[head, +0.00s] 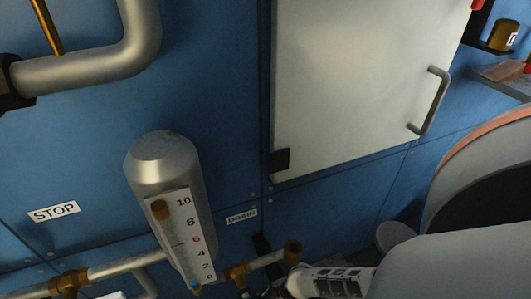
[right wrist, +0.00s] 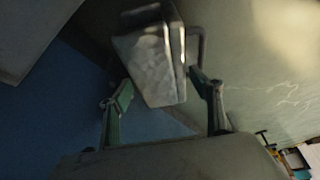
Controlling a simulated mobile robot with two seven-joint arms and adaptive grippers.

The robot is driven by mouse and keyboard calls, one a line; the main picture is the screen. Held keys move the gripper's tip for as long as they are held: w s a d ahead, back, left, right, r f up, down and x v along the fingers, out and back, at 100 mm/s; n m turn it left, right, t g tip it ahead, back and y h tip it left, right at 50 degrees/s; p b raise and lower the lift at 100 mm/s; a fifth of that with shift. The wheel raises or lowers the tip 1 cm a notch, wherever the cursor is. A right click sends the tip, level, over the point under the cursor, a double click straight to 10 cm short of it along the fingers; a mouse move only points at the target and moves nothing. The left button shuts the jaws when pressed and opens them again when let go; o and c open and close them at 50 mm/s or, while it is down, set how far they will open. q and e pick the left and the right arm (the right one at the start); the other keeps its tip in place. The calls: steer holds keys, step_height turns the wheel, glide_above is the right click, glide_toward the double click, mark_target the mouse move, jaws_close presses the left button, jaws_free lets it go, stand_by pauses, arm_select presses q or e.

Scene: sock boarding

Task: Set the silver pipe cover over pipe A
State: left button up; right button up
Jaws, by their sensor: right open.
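No part in view is marked as pipe A, and I cannot tell which pipe it is. In the right wrist view my right gripper (right wrist: 161,80) is open, its two green fingers spread. A grey, worn-looking metal box-shaped piece (right wrist: 150,62) lies in front of and between the fingertips; I cannot tell whether it touches them or whether it is the silver pipe cover. In the head view a silver rounded cylinder (head: 163,158) with a white number scale stands against the blue wall. My left gripper is not in view.
A thick silver pipe (head: 90,68) bends at top left. Thinner pipes with brass fittings (head: 68,284) run along the bottom. A pale cabinet door (head: 350,80) with a bar handle (head: 436,100) is at upper right. A shelf with a brass-coloured can (head: 503,36) is at far right.

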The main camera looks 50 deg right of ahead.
steer(key=shift+f, duration=0.25)
stand_by(0.4)
steer(key=c, duration=1.6)
